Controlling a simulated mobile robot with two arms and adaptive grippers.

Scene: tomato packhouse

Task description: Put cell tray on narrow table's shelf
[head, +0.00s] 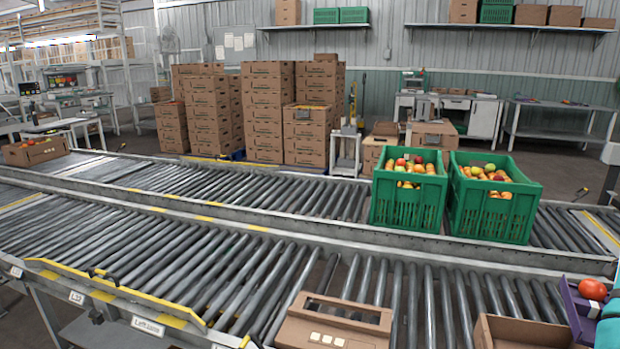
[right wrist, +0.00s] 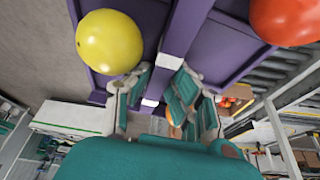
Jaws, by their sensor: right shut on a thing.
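A purple cell tray (head: 578,312) shows at the right edge of the head view, partly cut off, with a red tomato (head: 592,289) in it. In the right wrist view the purple tray (right wrist: 225,50) fills the top, with a yellow tomato (right wrist: 109,42) and the red tomato (right wrist: 288,18) on either side of a divider. My right gripper (right wrist: 160,90) is shut on the tray at its divider. A small narrow white table (head: 346,152) with a lower level stands behind the conveyors; I cannot tell if it is the named one. My left gripper is out of view.
Two roller conveyors (head: 200,240) cross the foreground. Two green crates of produce (head: 407,205) (head: 491,212) stand on the far one. Open cardboard boxes (head: 335,318) (head: 525,335) are at the front. Stacked cartons (head: 266,110) and a steel table with a lower shelf (head: 560,105) stand behind.

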